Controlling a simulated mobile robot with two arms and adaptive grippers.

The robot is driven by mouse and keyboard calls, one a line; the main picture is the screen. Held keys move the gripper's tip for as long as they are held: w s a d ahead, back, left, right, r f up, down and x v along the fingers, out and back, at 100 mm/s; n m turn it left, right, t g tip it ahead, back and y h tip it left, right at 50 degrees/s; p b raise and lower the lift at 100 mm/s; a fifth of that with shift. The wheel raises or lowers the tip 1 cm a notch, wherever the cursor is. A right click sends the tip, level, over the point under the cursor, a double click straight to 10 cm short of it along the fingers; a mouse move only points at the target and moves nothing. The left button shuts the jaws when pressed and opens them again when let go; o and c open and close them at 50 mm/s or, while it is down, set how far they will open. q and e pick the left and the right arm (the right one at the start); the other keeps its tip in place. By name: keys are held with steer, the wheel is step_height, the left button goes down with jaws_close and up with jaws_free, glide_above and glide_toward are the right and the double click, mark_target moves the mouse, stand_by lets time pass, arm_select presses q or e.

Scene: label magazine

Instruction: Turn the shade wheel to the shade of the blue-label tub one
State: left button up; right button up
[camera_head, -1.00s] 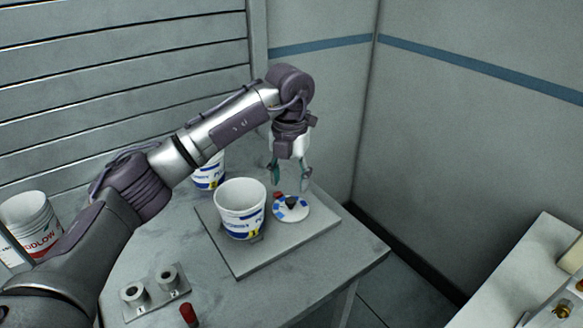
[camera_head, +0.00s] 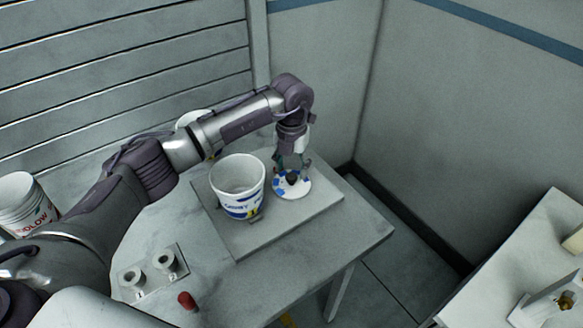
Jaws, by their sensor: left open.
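The shade wheel (camera_head: 296,194) is a white disc with blue patches and a dark knob in its middle. It lies on a grey board on the table, right of a white tub with a blue label (camera_head: 239,207). My left gripper (camera_head: 293,167) points down just above the wheel, its open fingers around or just over the knob; I cannot tell whether they touch it. The gripper covers the wheel's far part. Another white tub (camera_head: 188,118) is mostly hidden behind my left arm. My right gripper is out of view.
A white tub with red lettering (camera_head: 22,208) stands at the far left. A plate with two round sockets (camera_head: 150,285) and a red peg (camera_head: 187,300) are at the table's front. A wall stands behind the table. Another bench (camera_head: 530,250) is at the right.

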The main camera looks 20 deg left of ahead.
arm_select(q)
steer(key=shift+f, duration=1.2)
steer(key=c, duration=0.4)
jaws_close()
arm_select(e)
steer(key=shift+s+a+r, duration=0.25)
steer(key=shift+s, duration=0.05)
